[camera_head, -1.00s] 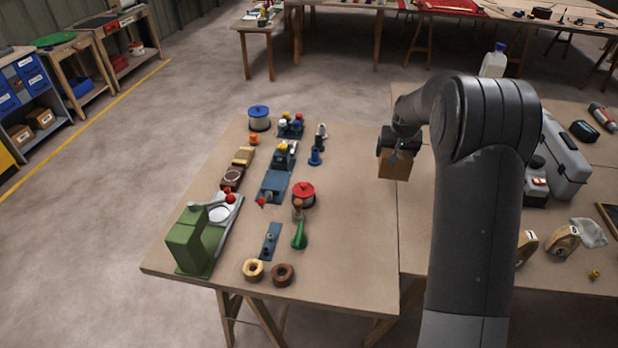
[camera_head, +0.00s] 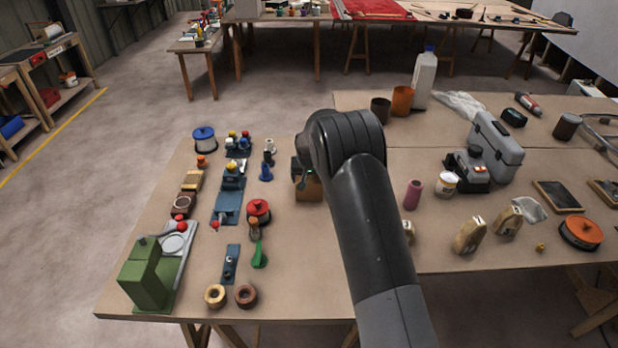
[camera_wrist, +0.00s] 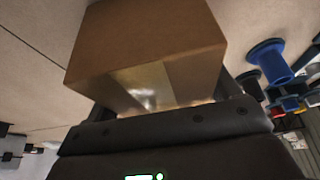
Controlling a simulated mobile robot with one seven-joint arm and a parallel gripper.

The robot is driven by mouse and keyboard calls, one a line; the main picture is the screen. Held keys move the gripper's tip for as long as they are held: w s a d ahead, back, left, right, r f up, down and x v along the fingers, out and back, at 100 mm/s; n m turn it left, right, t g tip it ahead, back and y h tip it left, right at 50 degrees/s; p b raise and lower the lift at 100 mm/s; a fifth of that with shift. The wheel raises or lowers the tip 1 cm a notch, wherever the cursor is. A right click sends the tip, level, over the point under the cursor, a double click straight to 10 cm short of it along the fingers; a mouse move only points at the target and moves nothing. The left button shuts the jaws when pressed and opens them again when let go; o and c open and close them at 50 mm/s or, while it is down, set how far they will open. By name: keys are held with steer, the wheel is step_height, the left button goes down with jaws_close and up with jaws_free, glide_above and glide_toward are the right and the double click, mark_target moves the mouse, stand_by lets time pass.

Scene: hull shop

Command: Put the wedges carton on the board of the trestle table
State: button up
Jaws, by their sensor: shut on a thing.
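My gripper (camera_head: 301,172) is shut on a brown carton (camera_head: 309,187), partly hidden by my arm in the head view. In the wrist view the carton (camera_wrist: 150,40) fills the upper middle, with a pale strip on its near face, between my gripper's dark fingers (camera_wrist: 165,118). No lettering is readable on it. It is over the right part of the board (camera_head: 290,290) of a trestle table, near the seam with the adjoining table. I cannot tell whether it touches the board.
The board's front right is bare.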

steer(key=shift+f, duration=0.1)
steer(key=o, duration=1.1)
steer(key=shift+c, duration=0.2)
